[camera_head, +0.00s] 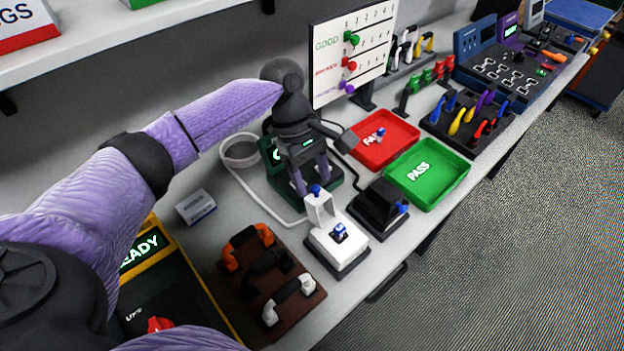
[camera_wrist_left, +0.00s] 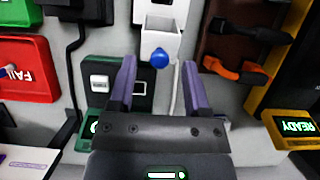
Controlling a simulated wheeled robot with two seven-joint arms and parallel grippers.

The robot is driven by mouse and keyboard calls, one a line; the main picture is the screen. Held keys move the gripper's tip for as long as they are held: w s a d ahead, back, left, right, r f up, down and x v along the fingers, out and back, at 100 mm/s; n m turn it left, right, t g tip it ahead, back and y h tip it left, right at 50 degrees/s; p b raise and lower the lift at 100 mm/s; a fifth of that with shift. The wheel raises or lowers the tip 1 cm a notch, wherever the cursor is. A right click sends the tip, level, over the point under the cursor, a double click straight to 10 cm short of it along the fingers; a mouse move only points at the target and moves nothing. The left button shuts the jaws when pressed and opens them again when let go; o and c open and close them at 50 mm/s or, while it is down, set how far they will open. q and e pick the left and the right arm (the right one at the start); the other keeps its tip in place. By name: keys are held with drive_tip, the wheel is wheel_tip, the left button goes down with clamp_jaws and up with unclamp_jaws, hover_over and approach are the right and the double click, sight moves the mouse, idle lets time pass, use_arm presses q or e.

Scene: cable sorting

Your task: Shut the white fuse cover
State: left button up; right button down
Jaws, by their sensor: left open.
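The white fuse cover (camera_head: 320,207) stands raised on the back edge of its white base (camera_head: 328,250), with a blue knob (camera_head: 316,190) at its top. A blue-and-white part (camera_head: 339,231) sits on the base. My left gripper (camera_head: 312,181) is open and points down just behind the raised cover. In the left wrist view the blue knob (camera_wrist_left: 160,57) appears between the tips of my open left gripper (camera_wrist_left: 159,66), with the white housing (camera_wrist_left: 158,22) beyond. I cannot tell whether the fingers touch the knob. My right gripper is not in view.
A black box (camera_head: 378,212) with a blue knob stands right of the white base. A brown rack (camera_head: 239,292) of handles lies to its left. A green device (camera_head: 276,176) is behind under my gripper. Red FAIL (camera_head: 392,153) and green PASS (camera_head: 449,165) trays lie farther right.

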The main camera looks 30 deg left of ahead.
use_arm(q)
drive_tip(key=shift+s+d+f, duration=0.1)
drive_tip(key=shift+d+f, duration=0.05)
drive_tip(key=shift+f, duration=0.2)
drive_tip(key=shift+c, duration=0.3)
clamp_jaws()
drive_tip(key=shift+r, duration=0.1)
idle(0.8)
